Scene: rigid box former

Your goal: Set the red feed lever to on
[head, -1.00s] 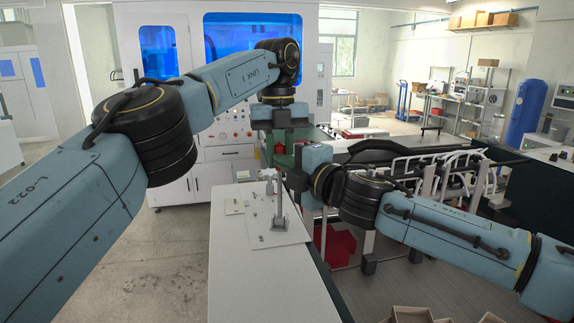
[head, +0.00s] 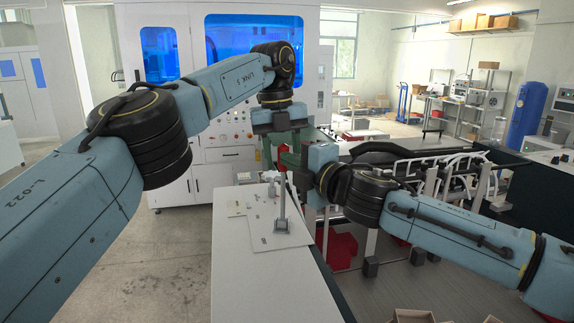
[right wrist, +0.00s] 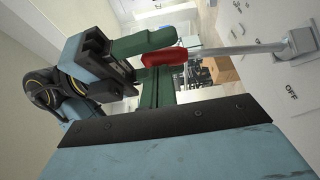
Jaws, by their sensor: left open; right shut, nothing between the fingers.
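The feed lever's red knob (right wrist: 165,57) shows in the right wrist view, on a grey shaft (right wrist: 240,49) that rises from a grey base (right wrist: 301,43) on a white panel. The word OFF is printed beside the base. My left gripper (head: 281,152) is open, pointing down near the lever's top. One of its green fingers (right wrist: 143,42) shows close to the knob.
The white panel (head: 262,240) lies on a long white table (head: 250,285) with small fittings on it. A white machine (head: 215,165) with blue windows stands behind. A conveyor frame with white hoses (head: 440,165) is to the right, beyond my right arm. Open floor lies left of the table.

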